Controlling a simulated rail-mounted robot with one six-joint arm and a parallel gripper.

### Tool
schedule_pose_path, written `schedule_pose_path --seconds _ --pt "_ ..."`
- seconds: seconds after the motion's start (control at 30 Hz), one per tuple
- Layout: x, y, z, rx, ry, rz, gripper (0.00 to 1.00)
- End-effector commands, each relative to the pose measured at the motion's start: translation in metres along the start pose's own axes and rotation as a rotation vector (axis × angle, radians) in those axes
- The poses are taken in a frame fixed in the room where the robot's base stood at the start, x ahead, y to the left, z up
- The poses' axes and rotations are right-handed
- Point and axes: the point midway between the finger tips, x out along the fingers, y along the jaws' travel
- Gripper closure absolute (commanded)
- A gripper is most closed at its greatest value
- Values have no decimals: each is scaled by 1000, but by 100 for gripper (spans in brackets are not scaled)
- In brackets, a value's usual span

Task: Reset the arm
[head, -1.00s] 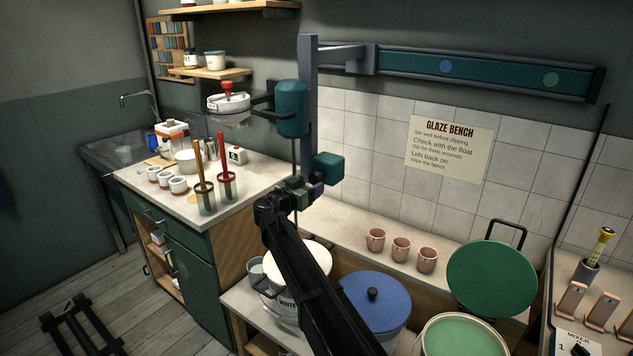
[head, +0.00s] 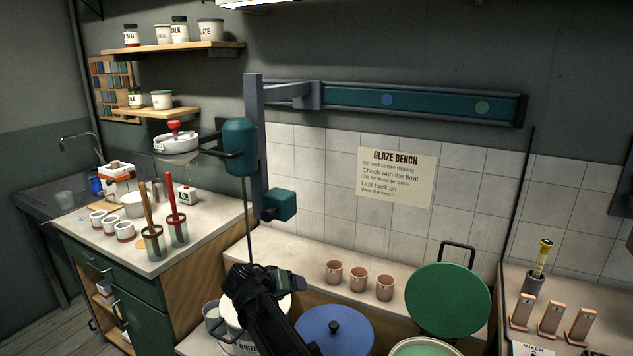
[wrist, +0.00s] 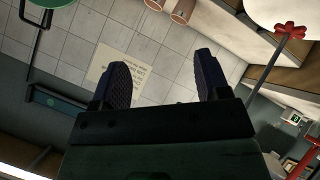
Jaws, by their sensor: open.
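My gripper shows in the wrist view (wrist: 160,85) with its two dark fingers spread apart and nothing between them. The tiled wall and the glaze bench sign (wrist: 122,78) show beyond the fingers. In the head view my arm reaches up from the bottom, with its end in front of the white bucket (head: 240,335). The fingertips are hard to make out there. A thin mixer rod (head: 247,225) hangs from the teal mixer (head: 238,147) just above the end of my arm. In the wrist view the rod ends in a red paddle (wrist: 290,30).
A blue lid (head: 320,335) with a black knob lies right of my arm. Three pink cups (head: 358,279) stand on the bench ledge. A green round lid (head: 447,300) leans at the right. Brushes in jars (head: 178,230) stand on the left counter. The wall tiles (head: 320,190) are clear.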

Motion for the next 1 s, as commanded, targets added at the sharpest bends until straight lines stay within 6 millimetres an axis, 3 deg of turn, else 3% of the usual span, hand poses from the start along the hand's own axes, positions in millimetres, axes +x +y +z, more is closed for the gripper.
schedule_pose_path --seconds 0.03,0.1,0.2,0.3,0.4,0.5,0.6,0.67,0.77,0.87,0.97,1.0 --pt "12 33 49 -63 -130 -61 31" --pt "25 67 110 -151 -310 -198 31" --pt "25 118 196 -200 -513 -444 31" --pt "18 163 258 -99 -629 -632 31" --pt "29 198 281 24 -671 -638 31" --pt "42 213 282 68 -685 -619 31" --pt "44 214 282 73 -686 -617 31" --pt "40 209 280 57 -680 -622 31" --pt "29 182 267 -11 -656 -646 31" --pt "26 136 224 -147 -602 -622 31" --pt "32 80 151 -234 -472 -428 31" --pt "31 55 114 -222 -391 -322 31"
